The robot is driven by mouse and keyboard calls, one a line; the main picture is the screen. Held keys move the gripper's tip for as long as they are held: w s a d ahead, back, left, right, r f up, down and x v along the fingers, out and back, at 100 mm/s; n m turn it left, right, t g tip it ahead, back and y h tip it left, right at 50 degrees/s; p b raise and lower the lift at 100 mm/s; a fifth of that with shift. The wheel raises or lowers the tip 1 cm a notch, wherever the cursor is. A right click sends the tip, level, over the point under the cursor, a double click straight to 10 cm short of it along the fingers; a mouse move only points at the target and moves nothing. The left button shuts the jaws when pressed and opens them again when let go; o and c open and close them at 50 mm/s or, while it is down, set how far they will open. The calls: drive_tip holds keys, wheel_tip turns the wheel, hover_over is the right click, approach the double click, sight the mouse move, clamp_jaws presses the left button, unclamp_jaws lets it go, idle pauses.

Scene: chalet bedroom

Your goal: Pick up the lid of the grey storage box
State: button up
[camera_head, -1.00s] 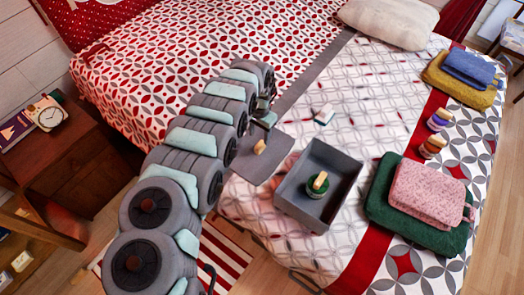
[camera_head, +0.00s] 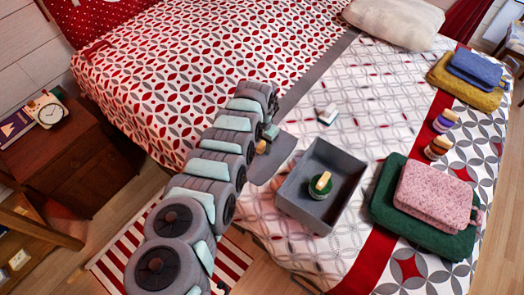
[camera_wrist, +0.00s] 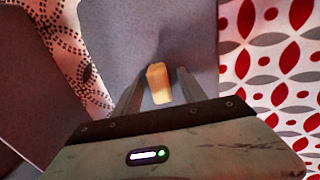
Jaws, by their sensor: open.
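The lid (camera_head: 265,170) is a flat grey panel lying on the bed just left of the grey storage box (camera_head: 345,165); my arm partly covers it. Its wooden knob (camera_head: 261,147) shows beside my gripper in the head view. In the wrist view the lid (camera_wrist: 150,28) fills the middle, and the knob (camera_wrist: 158,82) stands between the two fingers of my gripper (camera_wrist: 158,90). The gripper is open, with a gap on each side of the knob. The box is open on top and holds a green round item with a wooden handle (camera_head: 320,184).
A small white block (camera_head: 327,114) lies behind the box. Folded green and pink cloths (camera_head: 432,195), small colourful stacks (camera_head: 440,132) and yellow and blue cloths (camera_head: 470,75) lie to the right. A nightstand with a clock (camera_head: 46,110) stands at far left.

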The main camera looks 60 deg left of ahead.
drive_tip(key=shift+c, duration=0.2)
clamp_jaws()
idle(0.4)
